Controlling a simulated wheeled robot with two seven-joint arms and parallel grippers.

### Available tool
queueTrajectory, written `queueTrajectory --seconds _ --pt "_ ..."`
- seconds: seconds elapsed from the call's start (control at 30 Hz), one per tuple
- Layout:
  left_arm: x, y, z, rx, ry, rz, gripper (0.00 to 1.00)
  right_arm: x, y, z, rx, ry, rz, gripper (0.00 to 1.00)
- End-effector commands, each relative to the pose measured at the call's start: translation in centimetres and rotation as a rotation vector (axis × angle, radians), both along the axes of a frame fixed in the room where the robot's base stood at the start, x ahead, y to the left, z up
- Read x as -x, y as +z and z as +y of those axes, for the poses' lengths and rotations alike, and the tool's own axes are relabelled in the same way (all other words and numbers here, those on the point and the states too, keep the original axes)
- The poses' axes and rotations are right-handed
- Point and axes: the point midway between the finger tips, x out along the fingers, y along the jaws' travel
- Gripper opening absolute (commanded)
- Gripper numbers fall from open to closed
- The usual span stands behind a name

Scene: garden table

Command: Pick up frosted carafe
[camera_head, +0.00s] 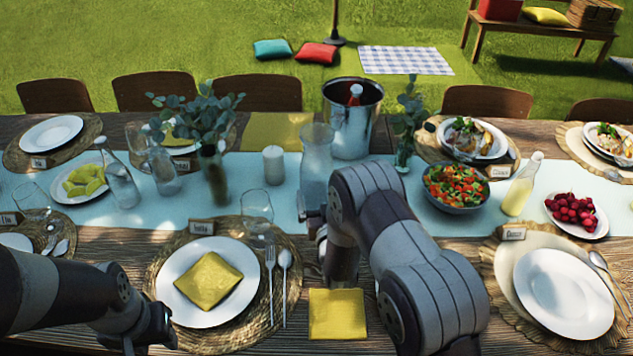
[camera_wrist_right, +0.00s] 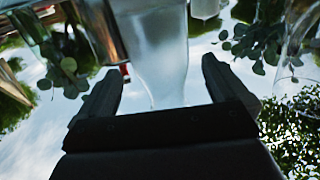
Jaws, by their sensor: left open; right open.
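The frosted carafe (camera_head: 316,165) stands upright on the light blue runner, left of the metal bucket in the head view. My right gripper (camera_head: 312,215) is low in front of the carafe, partly hidden behind my own right arm. In the right wrist view the carafe (camera_wrist_right: 160,50) shows between the two spread fingers of my right gripper (camera_wrist_right: 160,78), which is open. I cannot tell whether the fingers touch the carafe. My left gripper (camera_head: 150,338) is at the bottom left, near the front plate, open and away from the carafe.
The metal bucket (camera_head: 352,118) holding a bottle stands close behind the carafe. A white candle (camera_head: 273,165) and a wine glass (camera_head: 257,210) are to its left. A sprig vase (camera_head: 406,140) and a salad bowl (camera_head: 455,187) are to its right. A yellow napkin (camera_head: 337,314) lies in front.

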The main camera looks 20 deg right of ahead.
Motion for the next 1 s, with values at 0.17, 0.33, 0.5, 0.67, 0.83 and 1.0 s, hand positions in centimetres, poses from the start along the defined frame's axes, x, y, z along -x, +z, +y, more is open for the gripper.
queueTrajectory --seconds 0.17,0.33,0.5,0.67,0.83,1.0 --pt "0.0 0.2 0.0 0.000 0.000 0.000 0.43 -2.2 0.1 -0.2 -0.001 0.001 0.000 1.00" --pt "0.0 0.6 0.0 0.000 0.000 0.000 0.43 -5.4 0.3 -0.7 0.000 0.000 -0.002 1.00" --pt "0.0 0.6 0.0 0.000 0.000 0.000 0.43 -6.8 0.1 -0.7 0.000 0.001 0.002 1.00" --pt "0.0 0.6 0.0 0.000 0.000 0.000 0.43 -6.7 0.2 -0.7 0.000 0.001 0.002 1.00" --pt "0.0 0.6 0.0 0.000 0.000 0.000 0.43 -6.7 0.2 -0.7 0.000 0.001 0.002 0.45" --pt "0.0 0.6 0.0 0.000 0.000 0.000 0.43 -6.8 0.5 -0.7 0.000 0.001 -0.006 0.23"
